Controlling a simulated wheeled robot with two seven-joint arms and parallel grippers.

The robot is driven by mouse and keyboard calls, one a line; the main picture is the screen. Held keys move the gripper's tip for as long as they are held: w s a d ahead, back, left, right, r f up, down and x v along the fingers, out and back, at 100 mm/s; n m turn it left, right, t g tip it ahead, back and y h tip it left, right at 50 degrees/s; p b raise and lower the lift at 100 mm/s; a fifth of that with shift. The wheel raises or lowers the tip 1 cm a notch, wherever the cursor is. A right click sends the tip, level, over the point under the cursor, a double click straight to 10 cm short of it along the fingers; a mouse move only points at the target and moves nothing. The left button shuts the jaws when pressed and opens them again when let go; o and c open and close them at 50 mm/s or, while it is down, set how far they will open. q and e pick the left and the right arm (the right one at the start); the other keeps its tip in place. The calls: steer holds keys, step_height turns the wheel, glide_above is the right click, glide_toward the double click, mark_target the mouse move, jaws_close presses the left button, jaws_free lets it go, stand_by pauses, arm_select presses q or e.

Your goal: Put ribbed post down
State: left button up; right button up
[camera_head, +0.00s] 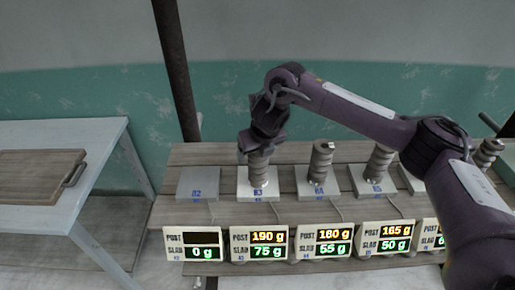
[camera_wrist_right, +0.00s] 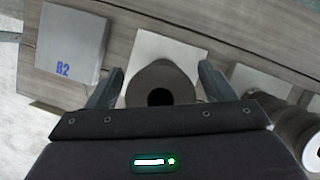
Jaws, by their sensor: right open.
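A ribbed grey-brown post (camera_head: 258,173) stands upright on the second scale plate (camera_head: 243,193) from the left. In the right wrist view the post (camera_wrist_right: 172,73) is seen from above, with a dark hole in its top. My right gripper (camera_head: 259,155) is over this post, pointing down. In the right wrist view my right gripper's fingers (camera_wrist_right: 158,88) are open, one on each side of the post, with gaps showing. The gripper hides the post's top in the head view. My left gripper is not in view.
The leftmost scale plate (camera_head: 198,184) is empty; its display (camera_head: 193,245) reads 0 g for slab. The second display (camera_head: 259,243) reads 190 g and 75 g. More ribbed posts (camera_head: 321,162) stand on plates to the right. A side table (camera_head: 110,135) holds a wooden board (camera_head: 30,177).

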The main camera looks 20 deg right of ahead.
steer(key=p+v, duration=0.1)
steer(key=v, duration=1.1)
steer(key=shift+s, duration=0.1)
